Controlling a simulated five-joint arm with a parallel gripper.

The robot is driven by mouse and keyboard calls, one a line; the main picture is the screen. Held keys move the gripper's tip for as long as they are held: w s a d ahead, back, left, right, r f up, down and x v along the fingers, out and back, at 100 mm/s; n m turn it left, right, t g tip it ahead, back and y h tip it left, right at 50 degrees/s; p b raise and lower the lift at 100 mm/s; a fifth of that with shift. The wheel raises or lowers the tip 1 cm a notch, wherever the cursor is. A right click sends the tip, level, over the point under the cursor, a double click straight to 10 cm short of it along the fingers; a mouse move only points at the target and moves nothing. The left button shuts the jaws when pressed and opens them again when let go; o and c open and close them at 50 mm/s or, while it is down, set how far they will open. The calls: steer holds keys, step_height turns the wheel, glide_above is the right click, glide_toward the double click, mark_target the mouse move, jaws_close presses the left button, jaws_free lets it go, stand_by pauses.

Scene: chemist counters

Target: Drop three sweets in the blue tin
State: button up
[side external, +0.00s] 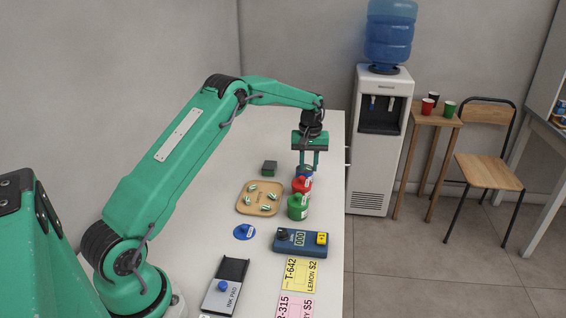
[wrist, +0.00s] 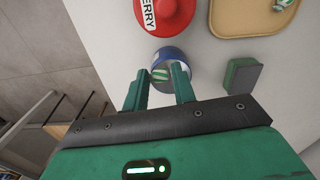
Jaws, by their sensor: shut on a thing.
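My gripper (side external: 308,168) points down over the blue tin (side external: 304,171) at the far end of the row of tins. In the wrist view my gripper (wrist: 159,76) is shut on a green-and-white striped sweet (wrist: 160,74). The sweet shows against the open top of the blue tin (wrist: 172,53). I cannot tell how far it is above the rim, and the tin's inside is mostly hidden. A wooden tray (side external: 240,208) with several striped sweets lies to the left of the tins.
A blue device (side external: 290,241), price cards (side external: 300,273) and an ink pad (side external: 225,287) lie nearer.

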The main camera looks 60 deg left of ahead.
mark_target(309, 167)
steer(key=o, duration=1)
steer(key=shift+r, duration=3.9)
